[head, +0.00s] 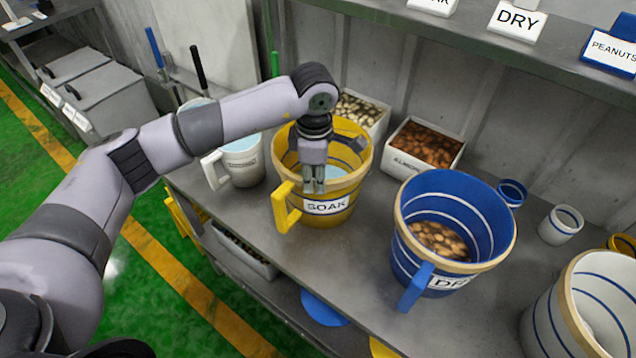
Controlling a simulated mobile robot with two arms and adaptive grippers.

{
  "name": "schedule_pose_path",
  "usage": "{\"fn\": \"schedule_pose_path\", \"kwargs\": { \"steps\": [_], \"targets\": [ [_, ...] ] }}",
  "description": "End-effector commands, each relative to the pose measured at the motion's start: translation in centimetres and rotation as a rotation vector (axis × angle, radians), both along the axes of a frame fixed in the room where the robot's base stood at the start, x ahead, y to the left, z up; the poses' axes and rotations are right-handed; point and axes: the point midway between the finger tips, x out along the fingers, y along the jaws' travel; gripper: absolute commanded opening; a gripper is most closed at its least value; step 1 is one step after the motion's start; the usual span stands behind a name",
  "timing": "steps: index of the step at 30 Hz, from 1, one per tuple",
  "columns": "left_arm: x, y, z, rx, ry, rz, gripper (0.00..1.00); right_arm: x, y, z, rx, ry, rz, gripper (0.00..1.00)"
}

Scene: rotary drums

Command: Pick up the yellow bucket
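The yellow bucket (345,205) stands upright on the grey metal bench, with a "SOAK" label, a yellow handle at its front left and pale blue liquid inside. My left gripper (314,188) points down over the bucket's near side, in front of its rim and just right of the handle. It hides part of the rim and the inside. Its fingertips sit close together; I cannot tell whether they touch the bucket or hold its wall. My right gripper is not in view.
A blue bucket (408,245) labelled "DRY" holds nuts to the right. A white bucket (545,318) stands at the lower right, and a white jug (238,165) to the left. Nut bins, including an almond bin (399,167), stand behind. A shelf (480,40) overhangs the bench (330,265).

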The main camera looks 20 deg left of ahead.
Motion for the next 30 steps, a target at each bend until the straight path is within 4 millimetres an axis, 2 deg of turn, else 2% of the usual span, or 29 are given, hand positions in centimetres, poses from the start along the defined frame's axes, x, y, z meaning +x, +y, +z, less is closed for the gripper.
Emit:
{"fn": "schedule_pose_path", "kwargs": {
  "steps": [3, 7, 12, 18, 25, 30],
  "targets": [
    [0.0, 0.0, -1.0, -0.001, 0.001, -0.001, 0.26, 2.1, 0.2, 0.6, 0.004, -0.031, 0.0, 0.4],
    [0.1, 0.0, -1.7, 0.0, 0.002, -0.001, 0.26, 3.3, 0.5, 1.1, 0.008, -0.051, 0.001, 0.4],
    [0.3, 0.2, -3.9, 0.001, 0.005, 0.0, 0.26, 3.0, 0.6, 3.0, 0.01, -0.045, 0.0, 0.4],
    [0.5, 0.2, -6.3, -0.001, 0.002, -0.001, 0.26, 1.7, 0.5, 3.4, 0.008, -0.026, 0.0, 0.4],
    [0.6, 0.2, -6.6, -0.001, -0.001, -0.002, 0.26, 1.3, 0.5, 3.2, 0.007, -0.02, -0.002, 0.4],
    [0.6, 0.2, -6.5, -0.001, -0.001, -0.001, 0.15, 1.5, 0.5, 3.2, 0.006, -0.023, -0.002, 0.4]
  ]
}}
